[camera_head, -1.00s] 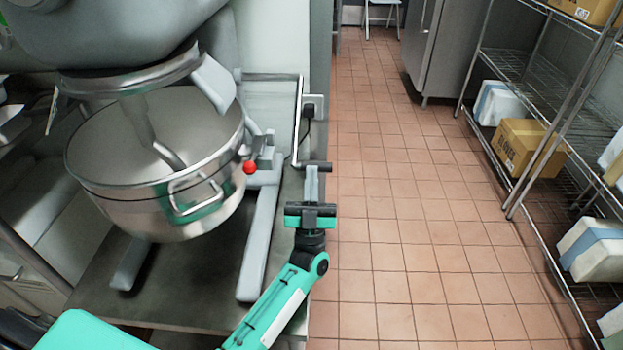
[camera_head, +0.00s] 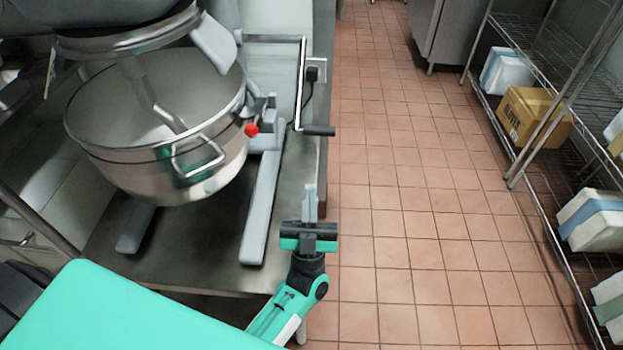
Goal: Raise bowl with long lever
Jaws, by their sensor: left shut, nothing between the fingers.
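The steel mixer bowl (camera_head: 160,170) hangs under the mixer head at the left, with a wire handle on its side. The long lever (camera_head: 301,85) is a thin cranked metal rod right of the bowl. It ends low in a dark horizontal grip (camera_head: 319,131). My left gripper (camera_head: 309,190) is below that grip, its fingers pointing up the picture. It is shut, empty and apart from the lever. My right gripper is not in view.
A short lever with a red knob (camera_head: 251,129) sits beside the bowl. The mixer stands on a grey metal table (camera_head: 215,235). Open tiled floor (camera_head: 400,200) lies to the right. A wire shelf with boxes (camera_head: 536,116) stands at the far right.

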